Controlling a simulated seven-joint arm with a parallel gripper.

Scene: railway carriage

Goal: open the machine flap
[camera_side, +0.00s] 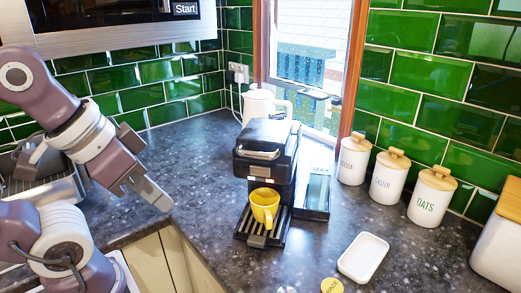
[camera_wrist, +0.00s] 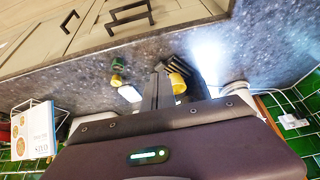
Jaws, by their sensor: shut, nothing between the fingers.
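The black coffee machine (camera_side: 284,172) stands on the dark speckled counter below the window. Its top flap (camera_side: 270,133) looks closed, with a silver handle (camera_side: 258,154) along its front edge. A yellow mug (camera_side: 265,205) stands on the machine's drip tray (camera_side: 256,240); the mug also shows in the wrist view (camera_wrist: 178,83), right of my fingers. My gripper (camera_side: 157,198) is left of the machine, apart from it, pointing down and right. Its fingers are together and empty, as in the wrist view (camera_wrist: 158,88). My gripper hides much of the machine there.
A white kettle (camera_side: 262,100) stands close behind the machine. White canisters (camera_side: 388,178) line the tiled wall at right. A white dish (camera_side: 363,257) lies in front right. The counter between my gripper and the machine is clear. A wall appliance (camera_side: 120,25) hangs at upper left.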

